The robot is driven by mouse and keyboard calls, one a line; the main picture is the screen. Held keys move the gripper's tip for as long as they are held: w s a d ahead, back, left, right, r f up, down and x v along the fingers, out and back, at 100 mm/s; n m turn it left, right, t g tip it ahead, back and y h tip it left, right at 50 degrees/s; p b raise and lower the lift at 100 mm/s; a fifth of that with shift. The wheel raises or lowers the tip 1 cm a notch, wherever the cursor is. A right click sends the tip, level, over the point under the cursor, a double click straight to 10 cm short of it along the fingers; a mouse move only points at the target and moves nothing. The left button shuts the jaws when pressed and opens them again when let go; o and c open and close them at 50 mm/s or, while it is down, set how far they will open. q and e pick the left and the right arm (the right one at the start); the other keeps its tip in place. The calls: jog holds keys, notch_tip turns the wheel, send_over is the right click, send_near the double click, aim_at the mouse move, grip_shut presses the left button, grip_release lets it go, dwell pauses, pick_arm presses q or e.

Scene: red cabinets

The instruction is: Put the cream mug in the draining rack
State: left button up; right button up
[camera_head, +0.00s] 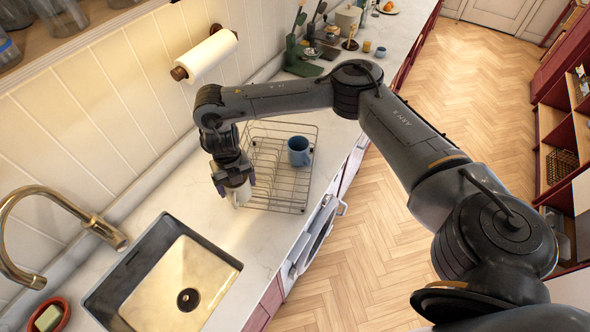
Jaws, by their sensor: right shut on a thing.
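The cream mug (240,193) is in my right gripper (234,181), which points down with its fingers shut on the mug. The gripper hides the mug's upper part. The mug is at the near left end of the wire draining rack (287,192). I cannot tell whether it touches the rack or hangs above it. A blue mug (299,151) stands in the right part of the rack. My left gripper is out of view.
A sink (213,263) with a brass tap (105,229) lies nearer on the counter. A paper towel roll (207,56) hangs on the wall. My right arm spans over the rack's far side. Several kitchen things stand at the counter's far end.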

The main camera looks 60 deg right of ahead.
pick_arm(q)
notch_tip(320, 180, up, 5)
jog(key=p, duration=0.3)
pick_arm(e)
jog(key=s+d+r+n, duration=0.2)
jog(key=s+d, duration=0.4)
jog(key=d, duration=0.4)
jog(key=shift+s+d+r, duration=0.25)
jog(key=shift+d+r, duration=0.05)
jog(key=s+d+f+b, duration=0.3)
jog(key=d+f, duration=0.1)
jog(key=shift+s+d+f+b, duration=0.15)
jog(key=shift+f+b, duration=1.5)
jog(key=shift+f, duration=0.85)
jog(key=shift+s+d+f+b, duration=0.15)
jog(key=shift+f+b, duration=1.45)
jog(key=shift+f, duration=0.85)
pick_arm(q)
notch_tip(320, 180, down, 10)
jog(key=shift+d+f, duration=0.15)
pick_arm(e)
jog(key=shift+w+f, duration=0.15)
jog(key=shift+f, duration=0.3)
jog(key=shift+f, duration=0.1)
